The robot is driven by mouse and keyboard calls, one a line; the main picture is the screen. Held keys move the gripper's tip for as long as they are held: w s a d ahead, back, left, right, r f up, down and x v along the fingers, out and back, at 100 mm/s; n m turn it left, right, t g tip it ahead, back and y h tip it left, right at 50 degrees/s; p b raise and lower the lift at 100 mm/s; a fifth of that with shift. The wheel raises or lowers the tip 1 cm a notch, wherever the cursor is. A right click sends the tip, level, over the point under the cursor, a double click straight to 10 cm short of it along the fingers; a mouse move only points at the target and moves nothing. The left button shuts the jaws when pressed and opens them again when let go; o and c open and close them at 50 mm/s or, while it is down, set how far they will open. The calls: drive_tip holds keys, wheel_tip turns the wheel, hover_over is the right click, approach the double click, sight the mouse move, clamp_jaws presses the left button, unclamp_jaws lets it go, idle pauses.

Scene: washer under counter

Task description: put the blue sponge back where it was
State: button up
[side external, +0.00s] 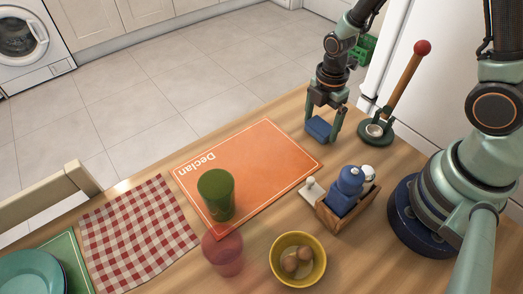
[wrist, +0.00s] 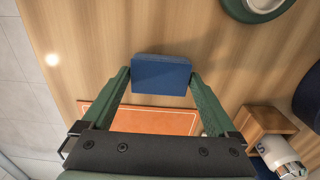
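The blue sponge (side external: 318,129) is a small block near the far edge of the wooden table, right of the orange mat. My gripper (side external: 321,126) points down over it with one finger on each side. In the wrist view the sponge (wrist: 161,75) sits between the fingertips, which appear to press against its two short sides. I cannot tell whether the sponge touches the table or is slightly above it.
An orange placemat (side external: 255,160) bears a green cup (side external: 216,194). Close by are a wooden caddy (side external: 345,210) with a blue bottle, a green stand with a red-knobbed rod (side external: 402,85), a yellow bowl (side external: 298,261), a pink cup (side external: 223,254) and a checked cloth (side external: 138,232).

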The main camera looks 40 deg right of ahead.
wheel_tip(320, 180, up, 12)
wheel_tip(320, 180, up, 6)
drive_tip(key=m+t, duration=0.2)
drive_tip(key=m, duration=0.5)
hover_over(321, 125)
wheel_tip(321, 125, up, 6)
drive_tip(key=s+m+t, duration=0.2)
drive_tip(key=m+t, duration=0.1)
drive_tip(key=m, duration=0.8)
drive_tip(key=shift+s+d+t, duration=0.3)
drive_tip(key=shift+s+d, duration=0.1)
